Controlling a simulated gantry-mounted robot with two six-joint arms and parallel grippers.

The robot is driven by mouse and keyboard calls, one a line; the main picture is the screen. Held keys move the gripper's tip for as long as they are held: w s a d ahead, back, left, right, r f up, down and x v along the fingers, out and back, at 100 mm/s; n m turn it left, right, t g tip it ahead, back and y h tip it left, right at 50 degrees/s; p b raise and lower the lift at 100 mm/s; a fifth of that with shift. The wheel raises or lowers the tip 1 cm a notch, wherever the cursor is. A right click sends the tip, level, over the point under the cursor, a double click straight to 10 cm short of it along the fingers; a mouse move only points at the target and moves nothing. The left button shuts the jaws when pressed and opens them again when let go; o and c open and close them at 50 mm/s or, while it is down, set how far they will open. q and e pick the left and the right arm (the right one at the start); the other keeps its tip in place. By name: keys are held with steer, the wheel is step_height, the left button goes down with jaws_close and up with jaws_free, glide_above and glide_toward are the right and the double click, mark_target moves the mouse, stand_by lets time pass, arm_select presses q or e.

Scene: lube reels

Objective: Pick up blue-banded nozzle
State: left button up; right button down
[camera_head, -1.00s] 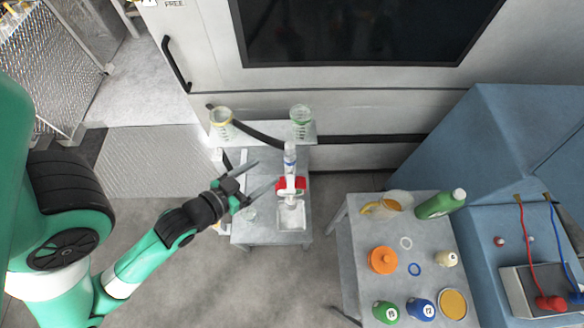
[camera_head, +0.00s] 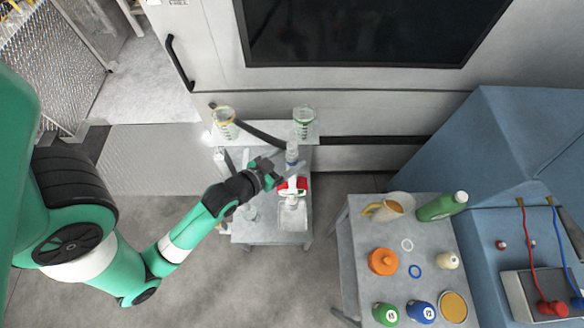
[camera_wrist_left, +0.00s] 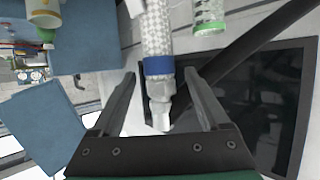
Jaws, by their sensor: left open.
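The blue-banded nozzle (camera_head: 291,155) stands at the back of the small grey table in the head view. In the left wrist view, the nozzle (camera_wrist_left: 159,67) has a blue band, a pale faceted tip and a white braided body. My left gripper (camera_head: 294,164) reaches over the small table from the left, right by the nozzle. Its fingers (camera_wrist_left: 160,74) are spread. In the left wrist view the nozzle's banded part and tip appear between them, with gaps on both sides. My right gripper is not in view.
A red-and-white spray bottle (camera_head: 292,190) stands just in front of the nozzle. A second table (camera_head: 360,250) at right holds bottles, a jug and an orange container.

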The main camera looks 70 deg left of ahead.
arm_select(q)
jaws_close()
steer(key=shift+r, duration=0.15)
stand_by(1.1)
